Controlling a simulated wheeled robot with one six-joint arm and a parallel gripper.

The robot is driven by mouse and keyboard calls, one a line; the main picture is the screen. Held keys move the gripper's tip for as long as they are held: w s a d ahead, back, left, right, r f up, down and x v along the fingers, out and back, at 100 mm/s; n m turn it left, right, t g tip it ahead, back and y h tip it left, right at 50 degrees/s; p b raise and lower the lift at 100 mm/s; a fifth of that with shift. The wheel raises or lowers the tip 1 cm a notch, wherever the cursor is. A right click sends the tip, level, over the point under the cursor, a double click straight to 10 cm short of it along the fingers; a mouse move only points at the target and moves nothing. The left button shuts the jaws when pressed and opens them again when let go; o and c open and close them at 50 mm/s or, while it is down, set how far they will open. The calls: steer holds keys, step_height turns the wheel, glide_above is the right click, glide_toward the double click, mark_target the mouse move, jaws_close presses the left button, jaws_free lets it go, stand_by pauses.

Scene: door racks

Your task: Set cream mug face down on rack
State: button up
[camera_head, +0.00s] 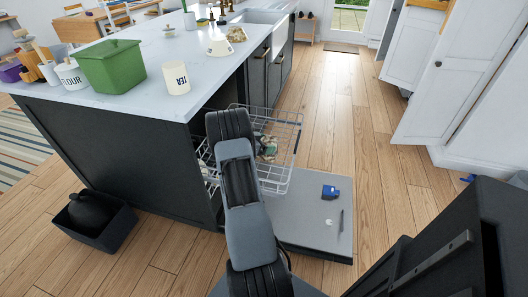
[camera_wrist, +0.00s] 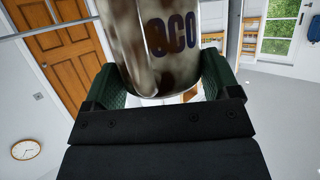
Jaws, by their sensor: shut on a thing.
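My gripper (camera_wrist: 160,82) is shut on the cream mug (camera_wrist: 165,42) in the wrist view, with a green-padded finger on either side. The mug has brown blotches and dark blue letters, of which "OCO" shows. Its upper end is cut off by the picture edge, so I cannot tell which way its mouth faces. In the head view my arm hides the gripper and mug. The wire rack (camera_head: 297,146) is pulled out of the dishwasher under the counter. It holds a few dishes, and my arm covers its left part.
The white counter (camera_head: 140,40) bears a green bin (camera_head: 112,68), a TEA canister (camera_head: 176,78) and a FLOUR canister (camera_head: 70,75). Wooden floor right of the rack is clear.

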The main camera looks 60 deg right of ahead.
steer(key=shift+f+b, duration=0.45)
steer(key=shift+f, duration=1.35)
steer(key=shift+f, duration=0.2)
steer(key=o, duration=1)
steer(key=shift+c, duration=0.2)
steer(key=shift+r, duration=0.25)
steer(key=p+v, duration=0.1)
steer(key=v, duration=0.6)
steer(key=shift+w+a, duration=0.15)
steer(key=shift+a, duration=0.1)
